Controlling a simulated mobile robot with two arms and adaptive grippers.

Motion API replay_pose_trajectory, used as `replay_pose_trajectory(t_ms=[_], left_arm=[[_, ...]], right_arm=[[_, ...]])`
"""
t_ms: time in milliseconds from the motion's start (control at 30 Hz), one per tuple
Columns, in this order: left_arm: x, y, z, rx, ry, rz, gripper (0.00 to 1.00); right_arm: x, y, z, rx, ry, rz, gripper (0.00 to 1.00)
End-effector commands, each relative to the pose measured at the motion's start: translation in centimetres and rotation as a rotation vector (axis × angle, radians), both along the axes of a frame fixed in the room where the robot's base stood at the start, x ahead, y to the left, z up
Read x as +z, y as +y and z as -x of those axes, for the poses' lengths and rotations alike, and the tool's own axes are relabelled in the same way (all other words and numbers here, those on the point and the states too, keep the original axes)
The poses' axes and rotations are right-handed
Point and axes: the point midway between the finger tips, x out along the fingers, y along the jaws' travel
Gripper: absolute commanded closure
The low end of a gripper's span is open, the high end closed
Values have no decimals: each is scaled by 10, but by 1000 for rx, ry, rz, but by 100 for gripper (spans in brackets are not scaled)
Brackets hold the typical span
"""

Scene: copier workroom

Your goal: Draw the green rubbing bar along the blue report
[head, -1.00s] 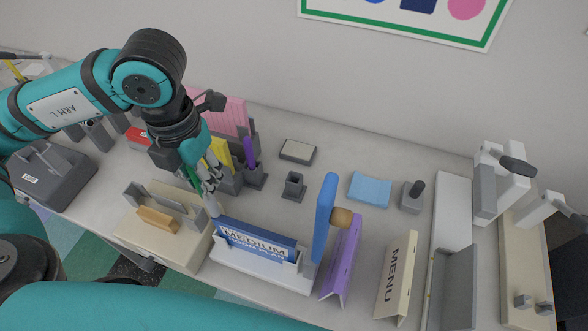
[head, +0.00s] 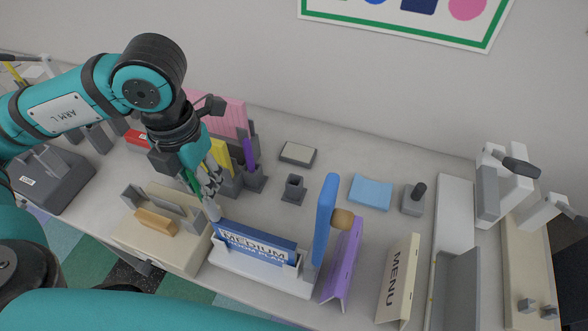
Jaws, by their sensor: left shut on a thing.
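The blue report (head: 284,244) stands on edge in a white holder (head: 262,276) at the front middle of the table. Its face has a white label with "MEDIUM" in large letters. My left gripper (head: 212,187) is above and beside the report's left end, pointing down. It is shut on the green rubbing bar (head: 190,180), of which only a thin green strip shows behind the fingers. A pale grey tip (head: 213,208) below the fingers is close to the report's upper left corner; I cannot tell if it touches. My right gripper is not in view.
A beige stand (head: 140,247) with a tan block is left of the holder. A tall blue panel (head: 325,220), a purple folder (head: 342,262) and a MENU card (head: 397,280) stand to the right. Grey holders with pink, yellow and purple items stand behind the gripper.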

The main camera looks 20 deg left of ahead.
Motion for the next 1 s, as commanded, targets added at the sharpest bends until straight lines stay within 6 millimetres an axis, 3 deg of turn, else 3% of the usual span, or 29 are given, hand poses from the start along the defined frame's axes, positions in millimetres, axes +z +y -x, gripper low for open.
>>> replay_pose_trajectory(t_ms=[167,533,1000], left_arm=[[-1,-3,0,-1,0,1,100],[-1,-36,1,-4,1,2,100],[-1,-39,2,0,1,0,100]], right_arm=[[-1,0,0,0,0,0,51],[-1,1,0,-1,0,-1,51],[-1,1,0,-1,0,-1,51]])
